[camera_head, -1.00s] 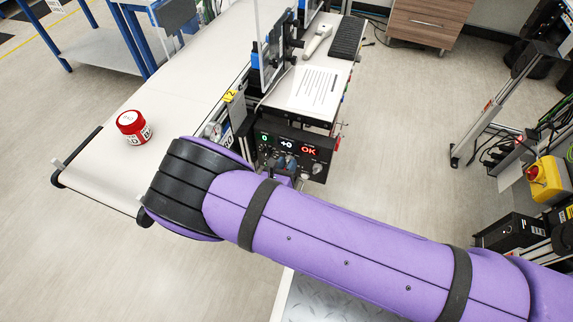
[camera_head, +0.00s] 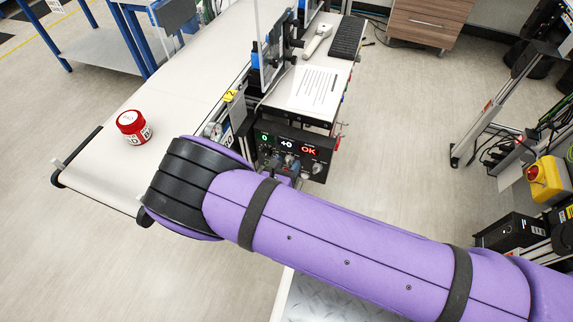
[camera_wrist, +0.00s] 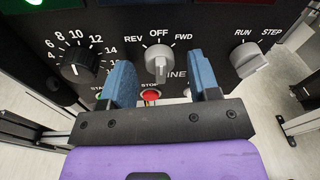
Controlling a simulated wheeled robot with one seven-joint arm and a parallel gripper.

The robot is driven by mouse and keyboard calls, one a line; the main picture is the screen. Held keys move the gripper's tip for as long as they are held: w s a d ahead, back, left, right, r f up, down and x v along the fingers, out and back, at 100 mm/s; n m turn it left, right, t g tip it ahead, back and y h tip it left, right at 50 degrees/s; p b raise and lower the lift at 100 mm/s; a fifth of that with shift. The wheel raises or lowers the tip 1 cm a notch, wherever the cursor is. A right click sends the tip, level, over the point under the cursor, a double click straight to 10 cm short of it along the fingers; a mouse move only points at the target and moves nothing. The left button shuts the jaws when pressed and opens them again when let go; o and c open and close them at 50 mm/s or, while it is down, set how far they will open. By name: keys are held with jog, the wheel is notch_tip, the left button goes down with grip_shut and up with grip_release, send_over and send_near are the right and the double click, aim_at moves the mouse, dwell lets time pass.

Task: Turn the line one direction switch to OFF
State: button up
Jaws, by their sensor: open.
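The direction switch (camera_wrist: 157,62) is a pale grey knob on the black control panel (camera_wrist: 205,18). It sits below the printed labels REV, OFF and FWD. Its grip looks roughly upright under OFF, but I cannot read its exact angle. My gripper (camera_wrist: 161,76) is open, with one blue finger left of the knob and one right of it. The fingers look clear of the knob, with nothing held. In the head view the panel (camera_head: 318,163) shows lit displays, including a red OK, and my arm hides part of its lower area.
A black numbered dial (camera_wrist: 78,62) is left of the switch, and a RUN/STEP knob (camera_wrist: 249,60) is right. A red stop button (camera_wrist: 150,95) lies below, between the fingers. A red jar (camera_head: 133,127) stands on the conveyor belt (camera_head: 105,172).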

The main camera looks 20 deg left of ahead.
jog(key=s+a, duration=0.1)
jog(key=s, duration=0.9)
jog(key=shift+s+a+r, duration=0.3)
jog(key=shift+a+r, duration=0.05)
jog(key=shift+r, duration=0.1)
jog(key=w+d+r+m+g+h, duration=0.35)
jog(key=w+d+r+m, duration=0.2)
jog(key=r, duration=0.45)
jog(key=w+d+r+m+g+h, duration=0.35)
jog(key=w+r+m, duration=0.2)
jog(key=r, duration=0.35)
jog(key=w+d+r+m+g+y, duration=0.15)
jog(key=d+r+m+g, duration=0.45)
jog(key=d+r+m, duration=0.7)
jog(key=s+d+r+m+g+y, duration=0.1)
jog(key=s+d+r+m+y, duration=0.15)
jog(key=d+r, duration=0.6)
jog(key=s+d+r+m+g+y, duration=0.1)
jog(key=s+d+r+m+y, duration=0.2)
jog(key=d+r, duration=0.5)
jog(key=s+d+r+m+t+y, duration=0.1)
jog(key=s+d+r+m, duration=0.1)
jog(key=s, duration=0.5)
jog(key=s+d+r+m+t+y, duration=0.1)
jog(key=s+d+r+m+t, duration=0.1)
jog(key=s+d+m, duration=0.3)
jog(key=shift+s+d+r+t+y, duration=0.3)
jog(key=shift+s+d+r, duration=0.35)
jog(key=shift+s, duration=0.8)
